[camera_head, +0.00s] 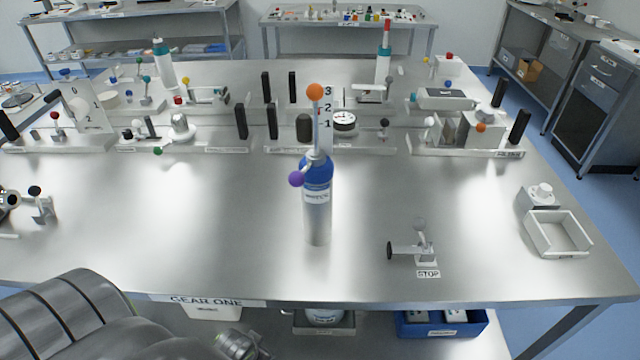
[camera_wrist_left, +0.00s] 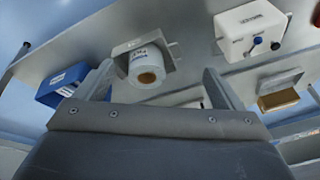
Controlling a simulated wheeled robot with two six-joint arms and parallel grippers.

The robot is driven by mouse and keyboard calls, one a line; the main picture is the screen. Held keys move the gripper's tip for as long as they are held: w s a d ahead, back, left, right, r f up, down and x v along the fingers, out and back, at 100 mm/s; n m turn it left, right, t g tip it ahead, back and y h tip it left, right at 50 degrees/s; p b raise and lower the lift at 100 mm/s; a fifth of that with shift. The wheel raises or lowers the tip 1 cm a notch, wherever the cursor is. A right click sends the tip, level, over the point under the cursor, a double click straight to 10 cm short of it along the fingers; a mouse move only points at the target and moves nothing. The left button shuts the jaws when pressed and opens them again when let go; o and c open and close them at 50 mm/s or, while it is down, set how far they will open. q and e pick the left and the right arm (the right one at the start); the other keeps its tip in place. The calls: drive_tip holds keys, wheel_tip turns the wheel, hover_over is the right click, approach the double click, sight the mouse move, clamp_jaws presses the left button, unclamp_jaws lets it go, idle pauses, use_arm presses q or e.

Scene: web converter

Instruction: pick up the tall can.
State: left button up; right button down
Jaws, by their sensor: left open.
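A white cylindrical can with a printed label and a brown round centre (camera_wrist_left: 145,68) sits in a grey tray (camera_wrist_left: 172,52) in the left wrist view. In the head view, a white labelled can (camera_head: 325,317) shows partly below the table's front edge, in a grey tray. My left gripper (camera_wrist_left: 157,70) is open and empty; its two fingers appear on either side of the can, and I cannot tell the distance. A tall silver cylinder with a blue top (camera_head: 317,205) stands upright on the table in the head view. My right gripper is not in view.
A blue bin (camera_head: 440,325) is beside the grey tray under the table; it also shows in the wrist view (camera_wrist_left: 68,84). A white box with knobs (camera_wrist_left: 250,32) is on the other side. The steel tabletop (camera_head: 200,230) overhangs these. A stop lever (camera_head: 425,247) stands near its front edge.

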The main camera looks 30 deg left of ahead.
use_arm(q)
wheel_tip(320, 180, up, 22)
drive_tip(key=r+t+p, duration=0.1)
drive_tip(key=t+p, duration=0.1)
drive_tip(key=p, duration=0.1)
drive_tip(key=t+h, duration=0.1)
drive_tip(key=t, duration=0.7)
approach(308, 208)
drive_tip(key=v, duration=0.5)
drive_tip(key=shift+m+h, duration=0.3)
drive_tip(key=b+x, duration=0.2)
drive_tip(key=x, duration=0.9)
drive_tip(key=shift+w+a+r+b, duration=0.1)
drive_tip(key=shift+w+a+b, duration=0.15)
drive_tip(key=shift+b, duration=0.1)
drive_tip(key=shift+w+f, duration=0.3)
drive_tip(key=shift+w, duration=0.15)
drive_tip(key=shift+w+f+p, duration=0.1)
drive_tip(key=shift+w+p, duration=0.2)
drive_tip(key=shift+w, duration=0.2)
drive_tip(key=x, duration=0.3)
drive_tip(key=shift+p, duration=0.4)
drive_tip(key=shift+w+f, duration=0.3)
drive_tip(key=shift+w, duration=0.2)
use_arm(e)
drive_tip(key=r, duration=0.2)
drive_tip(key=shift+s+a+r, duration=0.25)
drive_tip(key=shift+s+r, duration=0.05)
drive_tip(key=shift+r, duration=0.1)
